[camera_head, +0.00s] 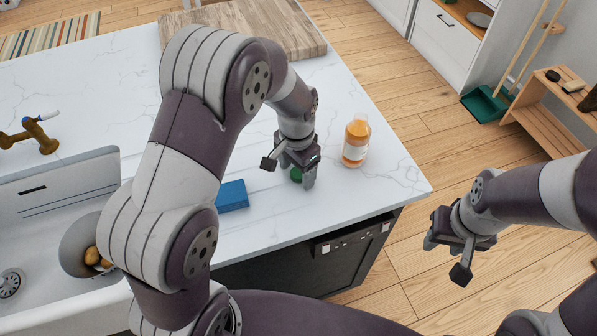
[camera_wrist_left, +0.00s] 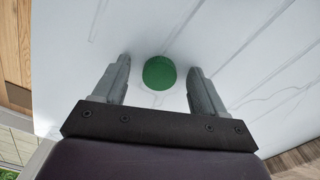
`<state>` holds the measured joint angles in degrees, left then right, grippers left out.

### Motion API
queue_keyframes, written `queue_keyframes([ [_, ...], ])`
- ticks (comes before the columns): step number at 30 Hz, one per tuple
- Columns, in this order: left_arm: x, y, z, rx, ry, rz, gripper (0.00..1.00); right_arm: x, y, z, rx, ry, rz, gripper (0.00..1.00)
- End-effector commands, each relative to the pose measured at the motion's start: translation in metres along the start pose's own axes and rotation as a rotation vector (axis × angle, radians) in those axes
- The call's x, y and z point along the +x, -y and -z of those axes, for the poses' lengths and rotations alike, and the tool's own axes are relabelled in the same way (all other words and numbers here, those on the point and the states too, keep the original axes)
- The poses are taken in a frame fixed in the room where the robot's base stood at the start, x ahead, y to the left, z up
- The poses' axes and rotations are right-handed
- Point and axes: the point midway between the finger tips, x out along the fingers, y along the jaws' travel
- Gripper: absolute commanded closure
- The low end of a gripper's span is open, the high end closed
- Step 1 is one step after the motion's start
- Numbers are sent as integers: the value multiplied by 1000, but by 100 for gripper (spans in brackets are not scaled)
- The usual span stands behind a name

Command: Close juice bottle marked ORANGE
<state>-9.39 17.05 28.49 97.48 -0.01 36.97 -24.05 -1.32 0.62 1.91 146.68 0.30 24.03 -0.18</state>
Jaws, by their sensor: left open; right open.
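The juice bottle (camera_head: 356,142) stands upright on the white counter, with orange contents and a pale label; its lettering is too small to read. A green round cap (camera_head: 296,174) lies on the counter left of the bottle. My left gripper (camera_head: 290,168) is open just above the cap. In the left wrist view the cap (camera_wrist_left: 159,73) shows beyond and between the two open fingertips (camera_wrist_left: 160,75), apart from both. My right gripper (camera_head: 449,258) is open and empty over the floor, right of the counter.
A blue block (camera_head: 232,195) lies on the counter left of my left gripper. A wooden board (camera_head: 245,28) lies at the back. The sink (camera_head: 62,200) and brass faucet (camera_head: 38,138) are at left. The counter's right edge (camera_head: 402,150) is close to the bottle.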

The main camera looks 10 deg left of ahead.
Motion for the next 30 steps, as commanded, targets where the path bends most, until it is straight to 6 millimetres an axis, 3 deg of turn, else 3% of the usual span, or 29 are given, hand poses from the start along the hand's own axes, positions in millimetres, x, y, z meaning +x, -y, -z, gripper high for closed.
queue_keyframes([
  [1, 0, 0, 0, 0, 0, 0, 32, 0, 0, 0, 0, 0, 0, 57],
  [6, 0, 0, 0, 0, 0, 0, 87, 0, 0, 0, 0, 0, 0, 57],
  [17, -7, 0, 1, 0, -3, 1, 88, 1, 0, 0, 0, 0, 0, 57],
  [30, -89, 0, 1, 0, -3, 1, 88, 5, 0, 0, 0, 0, 0, 57],
])
